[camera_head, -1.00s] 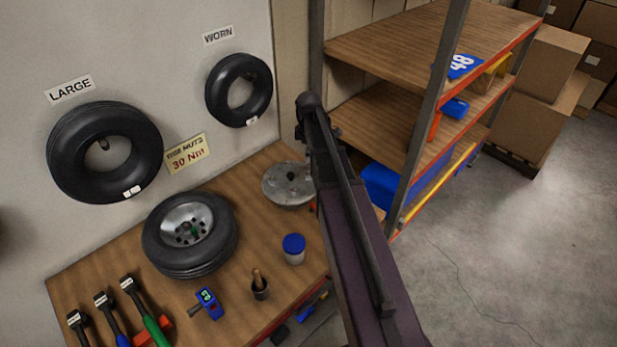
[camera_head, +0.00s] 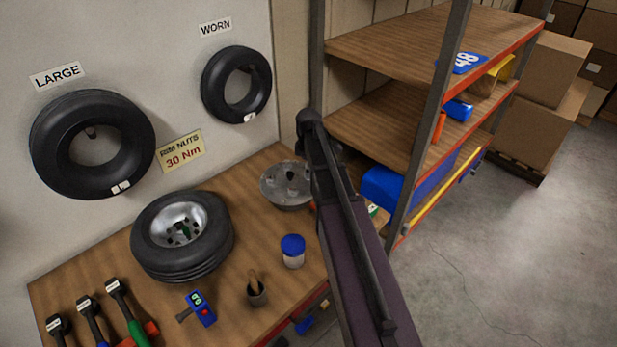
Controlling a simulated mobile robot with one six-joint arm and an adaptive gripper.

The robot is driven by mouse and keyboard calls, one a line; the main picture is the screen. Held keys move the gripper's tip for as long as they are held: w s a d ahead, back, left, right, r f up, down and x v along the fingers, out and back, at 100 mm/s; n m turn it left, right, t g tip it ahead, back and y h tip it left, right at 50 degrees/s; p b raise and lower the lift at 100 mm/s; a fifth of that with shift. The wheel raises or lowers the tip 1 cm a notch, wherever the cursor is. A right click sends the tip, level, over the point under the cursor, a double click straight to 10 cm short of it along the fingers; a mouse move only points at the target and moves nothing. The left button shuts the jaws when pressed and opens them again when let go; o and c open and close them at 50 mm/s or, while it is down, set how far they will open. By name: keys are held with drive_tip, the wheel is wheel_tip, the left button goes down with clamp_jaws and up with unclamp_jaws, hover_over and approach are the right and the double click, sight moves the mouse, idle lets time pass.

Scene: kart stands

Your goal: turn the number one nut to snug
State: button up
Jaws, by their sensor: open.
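A wheel with a black tyre and silver rim (camera_head: 181,232) lies on the wooden bench. Its rim centre shows dark studs or nuts and a green spot (camera_head: 183,234); they are too small to tell which is number one. Several torque wrenches (camera_head: 126,310) with black heads lie at the bench's front left; one handle is green and one blue. A blue tool with a green-lit display (camera_head: 200,308) sits near them. My arm crosses the middle of the view, over the bench's right side. My gripper is not distinguishable here.
A metal disc (camera_head: 285,187) lies at the bench's back right. A blue-lidded jar (camera_head: 292,251) and a dark cup (camera_head: 257,291) stand in front of it. A sign (camera_head: 181,152) reads "RIM NUTS 30 Nm". Shelving (camera_head: 400,45) stands right of my arm; open floor (camera_head: 520,260) lies beyond.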

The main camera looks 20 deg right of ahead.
drive_tip(key=shift+f+b, duration=0.6)
drive_tip(key=shift+f, duration=0.25)
clamp_jaws()
